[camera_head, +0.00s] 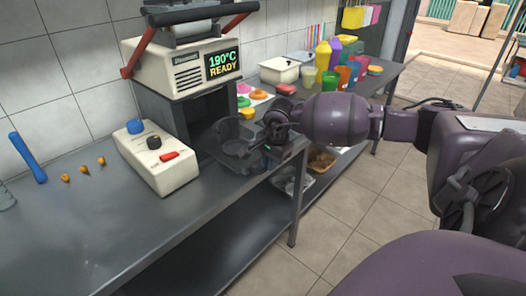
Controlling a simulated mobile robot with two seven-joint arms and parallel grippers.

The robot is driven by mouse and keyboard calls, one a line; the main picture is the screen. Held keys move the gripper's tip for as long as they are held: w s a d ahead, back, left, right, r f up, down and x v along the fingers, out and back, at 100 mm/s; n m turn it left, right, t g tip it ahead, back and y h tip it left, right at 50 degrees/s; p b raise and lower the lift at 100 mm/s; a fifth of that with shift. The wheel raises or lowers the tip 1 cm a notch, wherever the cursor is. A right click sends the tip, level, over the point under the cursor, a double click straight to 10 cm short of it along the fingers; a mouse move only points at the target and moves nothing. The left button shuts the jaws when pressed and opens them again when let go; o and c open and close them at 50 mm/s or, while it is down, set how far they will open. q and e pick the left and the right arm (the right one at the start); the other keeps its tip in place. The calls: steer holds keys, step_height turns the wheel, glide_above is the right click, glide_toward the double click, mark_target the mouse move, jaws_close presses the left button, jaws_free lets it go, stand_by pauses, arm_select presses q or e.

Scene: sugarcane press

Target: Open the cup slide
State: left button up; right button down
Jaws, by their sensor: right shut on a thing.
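The cup sealer (172,68) stands on the metal table, its display reading 190°C READY. Its cup slide (235,150), a dark plate with round openings, sticks out to the right from the dark bay under the sealer's head. My right gripper (268,133) is at the slide's outer right end, with my purple arm coming in from the right. It is shut on the slide's end, though the dark fingers hide the exact contact. No cup can be made out in the slide. My left gripper is not in view.
A white control box (156,157) with knobs and a red switch stands left of the slide. A blue bar (28,158) and several small orange pieces lie further left. Coloured cups and bottles (328,62) crowd the back table. The front of the metal table (130,235) is clear.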

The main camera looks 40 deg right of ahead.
steer(key=shift+s, duration=0.75)
steer(key=c, duration=1.1)
jaws_free()
steer(key=shift+c, duration=0.2)
step_height(320, 180, up, 11)
steer(key=s+p, duration=0.1)
steer(key=s, duration=0.1)
steer(key=shift+d+f+p, duration=0.15)
steer(key=shift+f+p, duration=0.05)
steer(key=shift+p, duration=0.2)
steer(key=shift+w, duration=0.1)
